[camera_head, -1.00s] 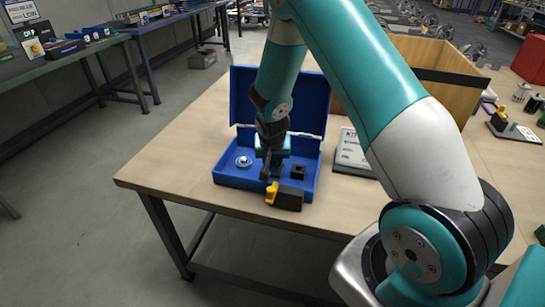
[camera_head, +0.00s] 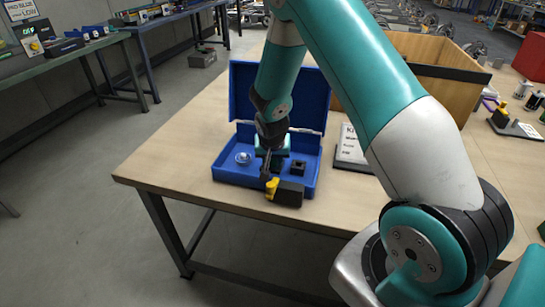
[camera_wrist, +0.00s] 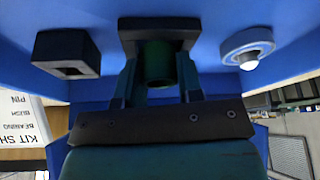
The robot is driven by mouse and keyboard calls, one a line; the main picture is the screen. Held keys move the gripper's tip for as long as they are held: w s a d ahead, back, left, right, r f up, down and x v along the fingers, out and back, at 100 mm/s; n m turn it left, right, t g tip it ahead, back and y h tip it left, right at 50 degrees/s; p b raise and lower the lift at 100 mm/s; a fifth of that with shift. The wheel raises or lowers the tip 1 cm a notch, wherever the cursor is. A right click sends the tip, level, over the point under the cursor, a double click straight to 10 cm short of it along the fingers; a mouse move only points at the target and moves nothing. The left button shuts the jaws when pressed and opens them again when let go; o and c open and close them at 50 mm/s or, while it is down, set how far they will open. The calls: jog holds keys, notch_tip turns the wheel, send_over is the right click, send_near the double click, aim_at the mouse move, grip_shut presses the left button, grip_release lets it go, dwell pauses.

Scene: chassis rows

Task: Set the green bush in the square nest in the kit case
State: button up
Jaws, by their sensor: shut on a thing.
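The blue kit case (camera_head: 222,176) stands open near the table's front edge, lid up at the back. My gripper (camera_head: 266,172) is down inside it. In the wrist view my gripper (camera_wrist: 160,85) is shut on the green bush (camera_wrist: 160,62), a dark green cylinder. The bush's far end meets a black square nest (camera_wrist: 158,30); I cannot tell how deep it sits. A second black block with a square hole (camera_wrist: 68,53) lies to the left in the wrist view and shows right of my gripper in the head view (camera_head: 298,168).
A round pale ring with a shiny centre (camera_wrist: 248,47) sits in the case, left of my gripper in the head view (camera_head: 243,158). A black and yellow object (camera_head: 287,192) is at the case's front. A sign (camera_head: 350,150) and wooden crate (camera_head: 420,55) stand right. Table left of the case is clear.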

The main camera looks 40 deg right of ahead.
jog(key=shift+s+f, duration=0.2)
jog(key=shift+f, duration=0.4)
jog(key=o, duration=1)
jog(key=shift+a+b, duration=0.15)
jog(key=shift+b, duration=0.15)
jog(key=shift+s+d+f, duration=0.1)
jog(key=shift+s+d, duration=0.05)
jog(key=shift+d, duration=0.15)
jog(key=v, duration=1.2)
jog(key=w+v, duration=0.1)
jog(key=v, duration=0.5)
jog(key=shift+s+a+r, duration=0.15)
jog(key=shift+a+r, duration=0.05)
jog(key=shift+r, duration=0.2)
